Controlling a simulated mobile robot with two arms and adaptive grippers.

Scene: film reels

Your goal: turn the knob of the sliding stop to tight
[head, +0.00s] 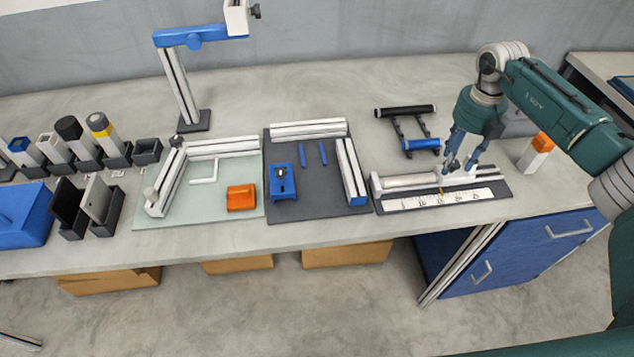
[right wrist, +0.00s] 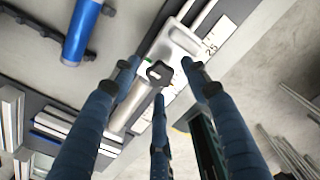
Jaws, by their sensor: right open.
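The dark knob (right wrist: 160,72) of the sliding stop shows in the right wrist view, between the fingertips of my right gripper (right wrist: 161,78). The stop's pale body (right wrist: 184,40) sits on the rail beside the ruler scale (right wrist: 222,32). My right gripper (head: 464,164) is open, pointing down over the rail in the head view. Its fingers stand around the knob; I cannot tell whether any touches it. In the head view the fingers largely hide the stop and knob. The ruler (head: 438,200) lies along the front of this fixture. My left gripper is not in view.
A stand with a black and a blue roller (head: 422,145) is behind the rail. An orange-topped white block (head: 536,153) stands to the right. A dark mat (head: 318,205) with blue parts lies to the left. The bench front (head: 330,232) is clear.

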